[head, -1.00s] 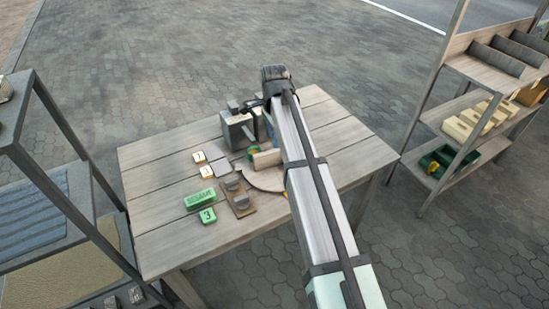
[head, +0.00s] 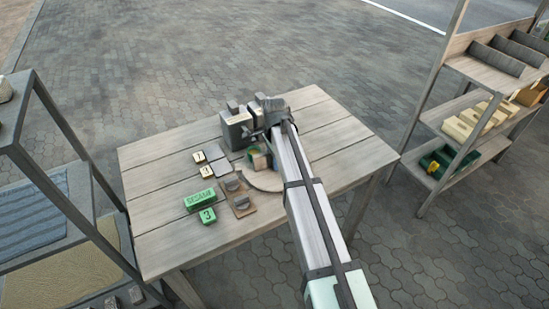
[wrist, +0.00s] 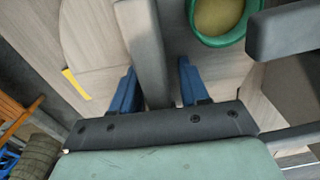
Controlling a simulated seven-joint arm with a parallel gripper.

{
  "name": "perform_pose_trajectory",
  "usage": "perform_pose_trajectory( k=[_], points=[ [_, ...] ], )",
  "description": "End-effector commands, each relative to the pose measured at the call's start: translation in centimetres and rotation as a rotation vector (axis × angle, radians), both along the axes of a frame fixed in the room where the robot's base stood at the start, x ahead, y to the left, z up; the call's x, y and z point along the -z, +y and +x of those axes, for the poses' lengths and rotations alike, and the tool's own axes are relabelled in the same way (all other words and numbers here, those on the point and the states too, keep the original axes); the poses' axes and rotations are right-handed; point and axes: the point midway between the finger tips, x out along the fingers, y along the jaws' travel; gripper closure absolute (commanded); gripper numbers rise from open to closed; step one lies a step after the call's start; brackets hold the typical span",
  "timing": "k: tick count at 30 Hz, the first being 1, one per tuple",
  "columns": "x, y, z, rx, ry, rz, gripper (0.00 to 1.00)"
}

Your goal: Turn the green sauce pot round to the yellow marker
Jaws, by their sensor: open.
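The green sauce pot (wrist: 222,36) shows at the top right of the wrist view, with a green rim and a yellowish inside. In the head view the pot (head: 257,160) is partly hidden by my arm. The yellow marker (wrist: 76,84) is a short strip by the edge of a pale round plate (wrist: 100,40), at the left of the wrist view. My gripper (wrist: 157,68) is open, its blue fingers apart on either side of a grey bar (wrist: 145,45). I cannot tell whether they touch the bar. The pot lies outside the fingers, to their right.
A grey block-like fixture (head: 236,130) stands behind the pot on the table. Green blocks (head: 201,200) and small numbered tiles (head: 199,157) lie at the left. A second grey bar (wrist: 283,32) is right of the pot. The table's right side is clear.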

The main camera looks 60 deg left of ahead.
Motion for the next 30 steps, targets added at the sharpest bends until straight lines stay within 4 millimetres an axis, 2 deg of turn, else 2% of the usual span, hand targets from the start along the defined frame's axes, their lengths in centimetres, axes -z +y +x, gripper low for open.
perform_pose_trajectory(
  k=[3, 17, 30],
  points=[
    [-0.02, 0.0, 0.0, 0.0, 0.0, 0.0, 0.57],
    [-0.05, 0.01, 0.0, 0.0, 0.0, 0.0, 1.0],
    [-0.06, 0.01, 0.0, 0.002, 0.0, 0.0, 1.0]
  ],
)
